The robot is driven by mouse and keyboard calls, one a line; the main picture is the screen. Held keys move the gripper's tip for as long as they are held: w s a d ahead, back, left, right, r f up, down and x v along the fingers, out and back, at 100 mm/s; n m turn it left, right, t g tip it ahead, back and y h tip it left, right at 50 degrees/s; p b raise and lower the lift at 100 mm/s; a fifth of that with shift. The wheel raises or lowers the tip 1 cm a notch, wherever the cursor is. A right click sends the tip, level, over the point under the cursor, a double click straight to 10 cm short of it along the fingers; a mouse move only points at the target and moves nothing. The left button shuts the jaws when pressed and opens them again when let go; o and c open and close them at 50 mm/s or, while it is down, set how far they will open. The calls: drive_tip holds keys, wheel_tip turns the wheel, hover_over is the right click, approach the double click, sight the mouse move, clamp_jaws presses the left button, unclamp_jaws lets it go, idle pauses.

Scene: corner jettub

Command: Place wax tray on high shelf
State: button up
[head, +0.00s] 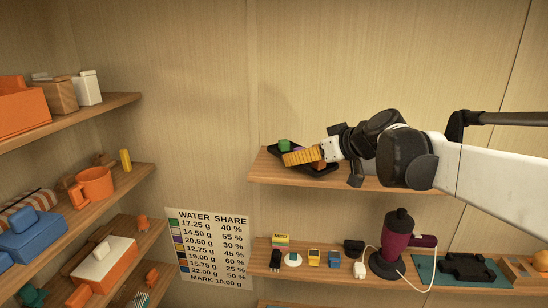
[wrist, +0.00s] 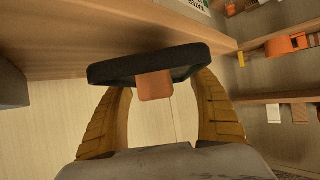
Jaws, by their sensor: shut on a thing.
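The dark wax tray (head: 274,151) is at the left end of the upper right shelf (head: 262,170) in the head view. A small green block (head: 284,145) shows at its far side, and an orange-brown piece shows at its near side. My gripper (head: 298,157), with ribbed yellow fingers, is shut on the tray. In the wrist view the tray (wrist: 150,64) spans between the two fingers, with an orange-brown block (wrist: 154,85) at its middle. The tray looks slightly tilted in the head view. I cannot tell whether it touches the shelf; the fingers hide part of it.
Left shelves hold an orange mug (head: 94,184), boxes and a yellow cylinder (head: 125,160). A sign (head: 210,248) hangs between. The upper right shelf otherwise looks clear.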

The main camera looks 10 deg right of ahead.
drive_tip(key=shift+w+f, duration=0.25)
drive_tip(key=shift+f, duration=0.8)
drive_tip(key=shift+s, duration=0.1)
drive_tip(key=shift+s+f, duration=0.1)
drive_tip(key=o, duration=1.2)
